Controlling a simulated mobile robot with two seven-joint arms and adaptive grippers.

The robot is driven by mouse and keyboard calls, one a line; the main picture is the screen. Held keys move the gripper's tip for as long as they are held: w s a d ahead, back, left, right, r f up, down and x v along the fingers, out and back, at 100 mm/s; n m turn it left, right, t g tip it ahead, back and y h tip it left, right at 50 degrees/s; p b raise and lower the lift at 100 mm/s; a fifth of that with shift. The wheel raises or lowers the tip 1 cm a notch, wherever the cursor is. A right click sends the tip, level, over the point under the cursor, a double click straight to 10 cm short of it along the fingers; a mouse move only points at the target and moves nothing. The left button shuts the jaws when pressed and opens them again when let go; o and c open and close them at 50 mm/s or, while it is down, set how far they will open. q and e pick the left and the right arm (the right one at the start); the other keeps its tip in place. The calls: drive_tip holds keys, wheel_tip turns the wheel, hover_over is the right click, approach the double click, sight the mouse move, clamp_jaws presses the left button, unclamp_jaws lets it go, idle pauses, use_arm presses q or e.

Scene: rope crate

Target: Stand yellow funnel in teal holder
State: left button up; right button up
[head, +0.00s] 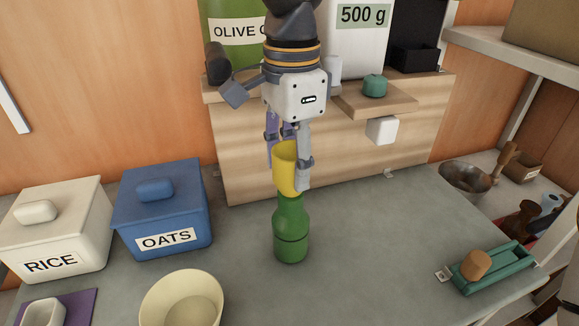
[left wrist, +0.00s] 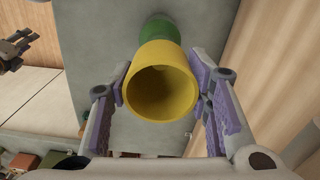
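The yellow funnel (head: 285,168) is upright, wide mouth up, directly over the neck of a green bottle (head: 291,230) on the grey counter. Its lower end meets the bottle top; I cannot see how deep it sits. My left gripper (head: 287,160) points down with a finger on each side of the funnel. What seems to be my right gripper (left wrist: 14,48) is at the left wrist view's edge.
A blue OATS box (head: 165,205), a white RICE box (head: 60,225) and a cream bowl (head: 182,300) stand at the left. A wooden shelf (head: 375,101) with a small teal object is behind. The counter between bottle and holder is clear.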

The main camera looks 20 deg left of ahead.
use_arm(q)
drive_tip(key=shift+r, duration=3.55)
drive_tip(key=shift+f, duration=0.1)
